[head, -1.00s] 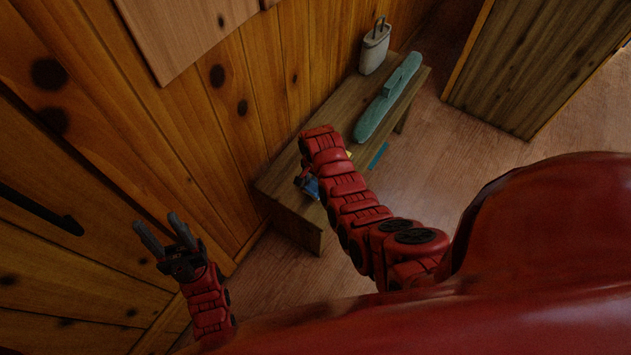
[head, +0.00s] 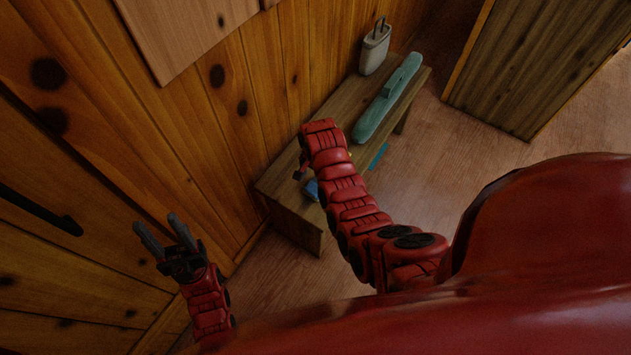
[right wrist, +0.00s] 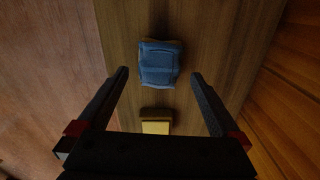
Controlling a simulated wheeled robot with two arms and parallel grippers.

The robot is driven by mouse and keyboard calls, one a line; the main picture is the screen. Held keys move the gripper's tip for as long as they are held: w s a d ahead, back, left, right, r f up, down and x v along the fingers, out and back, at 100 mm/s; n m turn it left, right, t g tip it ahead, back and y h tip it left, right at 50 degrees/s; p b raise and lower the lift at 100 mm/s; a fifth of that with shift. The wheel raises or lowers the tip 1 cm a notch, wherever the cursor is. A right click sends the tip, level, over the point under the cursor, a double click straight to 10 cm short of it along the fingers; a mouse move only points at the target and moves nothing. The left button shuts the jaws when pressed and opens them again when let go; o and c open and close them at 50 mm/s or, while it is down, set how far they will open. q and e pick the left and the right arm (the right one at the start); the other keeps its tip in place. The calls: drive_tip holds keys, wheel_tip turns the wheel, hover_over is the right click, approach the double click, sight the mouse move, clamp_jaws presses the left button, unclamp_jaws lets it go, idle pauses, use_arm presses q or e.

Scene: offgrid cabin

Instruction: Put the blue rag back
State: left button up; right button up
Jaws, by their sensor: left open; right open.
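The blue rag (right wrist: 160,64) lies folded on the wooden bench (right wrist: 125,30) in the right wrist view. A brownish edge shows at its far side. In the head view a small part of the rag (head: 311,189) shows beside my right arm. My right gripper (right wrist: 160,74) is open, its fingertips on either side of the rag's near part in the picture; its height above the rag is hard to tell. In the head view my right arm mostly hides this gripper. My left gripper (head: 157,226) is open and empty near the wood wall, away from the bench.
A yellow and brown block (right wrist: 156,121) lies near the rag, between my right fingers in the picture. A long green case (head: 388,98) and a pale container (head: 374,50) stand farther along the bench. A flat teal piece (head: 378,157) shows by the bench edge. A wooden cabinet (head: 535,65) stands right.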

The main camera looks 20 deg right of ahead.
wheel_tip(320, 180, up, 14)
drive_tip(key=p, duration=0.5)
drive_tip(key=shift+p, duration=0.35)
drive_tip(key=shift+f, duration=0.1)
